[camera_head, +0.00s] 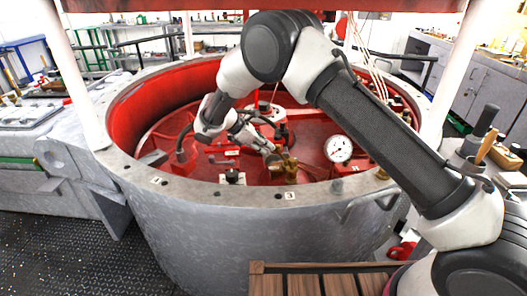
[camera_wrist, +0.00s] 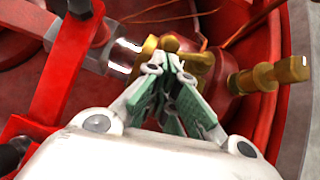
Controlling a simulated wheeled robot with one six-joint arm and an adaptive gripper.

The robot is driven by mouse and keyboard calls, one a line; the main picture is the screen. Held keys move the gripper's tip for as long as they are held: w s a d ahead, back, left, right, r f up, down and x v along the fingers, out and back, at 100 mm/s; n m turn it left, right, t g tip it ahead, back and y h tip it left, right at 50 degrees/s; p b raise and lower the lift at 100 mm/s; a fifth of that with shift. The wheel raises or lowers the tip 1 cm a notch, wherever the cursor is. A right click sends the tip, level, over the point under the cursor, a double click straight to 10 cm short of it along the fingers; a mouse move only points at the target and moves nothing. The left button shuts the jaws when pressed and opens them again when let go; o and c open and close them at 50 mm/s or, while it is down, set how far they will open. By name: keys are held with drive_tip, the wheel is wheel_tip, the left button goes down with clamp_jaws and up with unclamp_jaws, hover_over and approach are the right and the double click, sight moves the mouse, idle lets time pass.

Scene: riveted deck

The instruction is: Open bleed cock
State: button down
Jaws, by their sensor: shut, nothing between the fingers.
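The bleed cock appears to be the brass fitting (camera_head: 287,168) inside the red tub, near its front wall. In the wrist view its brass body sits partly behind my fingers, and a brass arm (camera_wrist: 268,75) sticks out to the right. My gripper (camera_head: 272,156) reaches down into the tub from the left, right at the brass fitting. In the wrist view the green-padded fingers (camera_wrist: 172,62) are shut with nothing between them. The tips overlap the brass body; I cannot tell whether they touch it.
The grey tub rim (camera_head: 253,193) surrounds the red interior. A white-faced gauge (camera_head: 339,148) stands right of the cock. A black-knobbed fitting (camera_head: 232,176) is to the left. In the wrist view a red bar (camera_wrist: 72,62) and silver collar (camera_wrist: 125,56) lie close on the left.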

drive_tip(key=shift+w+d+m, duration=0.1)
drive_tip(key=shift+w+m, duration=0.15)
drive_tip(key=shift+m, duration=0.05)
drive_tip(key=shift+w+d, duration=0.3)
drive_tip(key=shift+w, duration=0.1)
idle(0.4)
